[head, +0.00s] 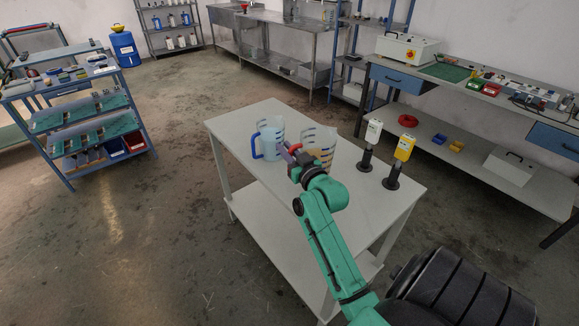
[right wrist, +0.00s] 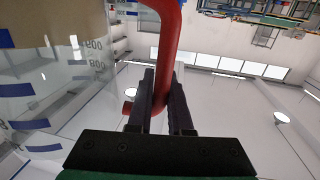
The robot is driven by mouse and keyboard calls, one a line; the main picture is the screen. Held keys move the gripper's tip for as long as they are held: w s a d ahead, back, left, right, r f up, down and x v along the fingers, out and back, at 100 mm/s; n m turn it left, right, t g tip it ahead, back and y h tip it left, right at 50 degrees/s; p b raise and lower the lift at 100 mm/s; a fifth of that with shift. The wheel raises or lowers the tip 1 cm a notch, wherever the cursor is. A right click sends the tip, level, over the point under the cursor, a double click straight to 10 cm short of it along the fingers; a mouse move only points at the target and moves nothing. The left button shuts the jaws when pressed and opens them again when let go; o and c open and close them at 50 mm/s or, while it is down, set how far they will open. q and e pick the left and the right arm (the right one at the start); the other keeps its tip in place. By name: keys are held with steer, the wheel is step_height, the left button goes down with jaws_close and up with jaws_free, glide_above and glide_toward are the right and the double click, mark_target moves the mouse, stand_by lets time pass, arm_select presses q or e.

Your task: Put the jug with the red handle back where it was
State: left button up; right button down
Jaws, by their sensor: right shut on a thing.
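The jug with the red handle (head: 320,143) is clear with blue markings and tan contents, at the middle of the white table. Its clear wall also shows at the left of the right wrist view (right wrist: 85,65). My right gripper (head: 292,153) is at its red handle (right wrist: 167,35). In the right wrist view, the two dark fingers (right wrist: 160,92) are shut on the handle, one on each side. The arm hides the jug's lower part, so I cannot tell whether its base touches the table. My left gripper is not in view.
A jug with a blue handle (head: 270,138) stands close on the left. On the right of the white table (head: 233,127) stand a white device (head: 373,131) and a yellow device (head: 404,148) on black stands. The table's near right part is clear.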

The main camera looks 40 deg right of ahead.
step_height(320, 180, down, 8)
steer(key=c, duration=1.2)
jaws_free()
steer(key=shift+f, duration=0.2)
steer(key=o, duration=0.4)
steer(key=shift+c, duration=0.2)
